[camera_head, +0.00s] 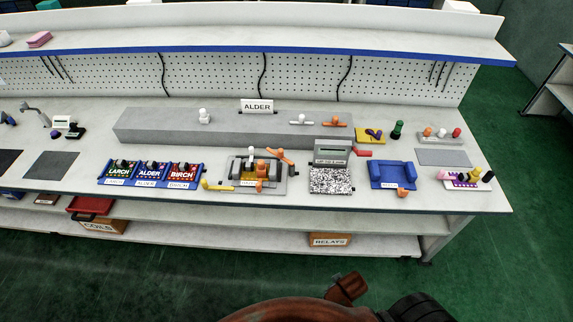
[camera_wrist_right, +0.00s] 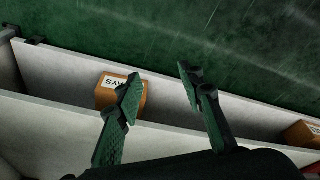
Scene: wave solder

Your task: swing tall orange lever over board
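An orange lever (camera_head: 279,155) slants at the back right of a grey fixture (camera_head: 283,186) in the middle of the bench. A board with orange and dark parts (camera_head: 262,171) sits in the fixture, and a white knob (camera_head: 251,150) stands behind it. A yellow handle (camera_head: 219,187) sticks out at the fixture's front left. Exact contact between lever and board is too small to tell. In the right wrist view, my right gripper (camera_wrist_right: 158,78) is open and empty, its fingers apart over the lower shelf region, away from the lever. My left gripper is not in view.
LARCH, ALDER and BIRCH boards (camera_head: 150,174) lie left of the fixture. A grey box with a speckled panel (camera_head: 331,177) stands close on its right, then a blue cradle (camera_head: 391,175). A long grey block (camera_head: 225,127) with an ALDER sign (camera_head: 257,106) runs behind.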

